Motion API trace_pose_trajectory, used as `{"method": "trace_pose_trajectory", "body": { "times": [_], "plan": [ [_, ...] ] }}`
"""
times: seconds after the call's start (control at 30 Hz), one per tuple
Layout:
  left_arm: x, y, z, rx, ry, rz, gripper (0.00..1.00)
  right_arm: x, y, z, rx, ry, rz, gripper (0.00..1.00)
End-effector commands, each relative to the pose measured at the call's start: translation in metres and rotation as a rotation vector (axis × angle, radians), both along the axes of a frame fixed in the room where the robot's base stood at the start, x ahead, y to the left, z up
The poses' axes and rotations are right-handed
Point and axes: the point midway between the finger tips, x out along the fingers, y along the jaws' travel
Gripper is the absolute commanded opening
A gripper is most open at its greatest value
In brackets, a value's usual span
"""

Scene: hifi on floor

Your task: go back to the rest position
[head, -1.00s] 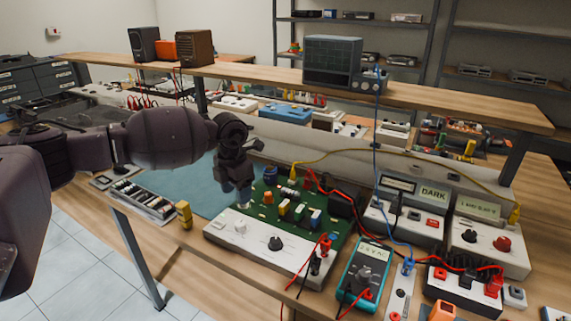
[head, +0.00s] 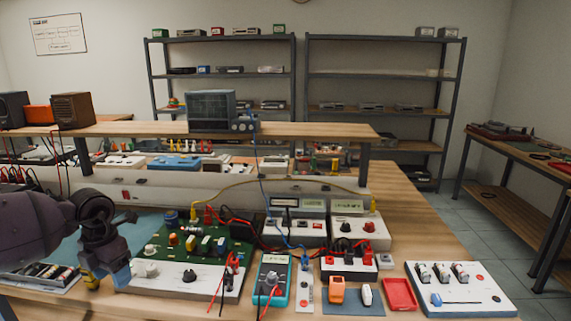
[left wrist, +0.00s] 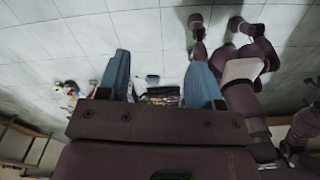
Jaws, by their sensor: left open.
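My left gripper (head: 116,272) shows in the head view at the lower left, in front of the left end of the green circuit board (head: 205,242) and its white control panel (head: 180,277). In the left wrist view its two blue fingers (left wrist: 161,76) are spread wide with nothing between them, above a pale tiled floor. A yellow block (head: 90,280) is partly hidden beside the gripper in the head view. Whether the gripper touches anything there cannot be told. My right gripper is not seen in the head view.
A teal multimeter (head: 270,283), a red tray (head: 400,294) and a white switch panel (head: 460,287) fill the bench front. Blue, yellow and red cables cross the bench. A raised wooden shelf (head: 300,129) spans behind. Open floor (head: 485,240) shows at the right.

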Motion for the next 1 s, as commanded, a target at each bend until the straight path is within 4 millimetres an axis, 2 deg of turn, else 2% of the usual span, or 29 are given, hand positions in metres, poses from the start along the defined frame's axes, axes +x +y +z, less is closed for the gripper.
{"method": "trace_pose_trajectory", "body": {
  "times": [0.17,0.27,0.33,0.37,0.5,0.57,0.6,0.7,0.8,0.9,1.0],
  "plan": [
    [0.016,-0.022,0.002,-0.127,-0.100,-0.028,0.60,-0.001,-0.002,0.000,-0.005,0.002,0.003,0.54],
    [0.022,-0.045,0.009,-0.250,-0.157,-0.035,0.60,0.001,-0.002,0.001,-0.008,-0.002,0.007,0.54],
    [0.029,-0.065,0.020,-0.356,-0.209,-0.035,0.60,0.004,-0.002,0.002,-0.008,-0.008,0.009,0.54],
    [0.032,-0.075,0.027,-0.408,-0.234,-0.034,0.60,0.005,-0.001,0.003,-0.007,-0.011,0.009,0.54],
    [0.042,-0.141,0.065,-0.711,-0.342,-0.020,0.60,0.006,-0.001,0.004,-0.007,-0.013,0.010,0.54],
    [0.042,-0.169,0.077,-0.860,-0.368,0.010,0.60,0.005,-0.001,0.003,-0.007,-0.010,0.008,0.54],
    [0.041,-0.186,0.085,-0.958,-0.382,0.039,0.60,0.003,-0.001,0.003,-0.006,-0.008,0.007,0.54],
    [0.035,-0.221,0.097,-1.206,-0.390,0.157,0.60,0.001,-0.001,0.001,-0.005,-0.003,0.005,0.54],
    [0.030,-0.243,0.103,-1.439,-0.371,0.339,0.60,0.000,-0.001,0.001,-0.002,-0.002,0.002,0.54],
    [0.026,-0.248,0.098,-1.620,-0.334,0.559,0.60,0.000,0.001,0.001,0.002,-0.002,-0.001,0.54],
    [0.021,-0.245,0.084,-1.748,-0.283,0.793,0.60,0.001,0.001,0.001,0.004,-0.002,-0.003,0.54]
  ]
}}
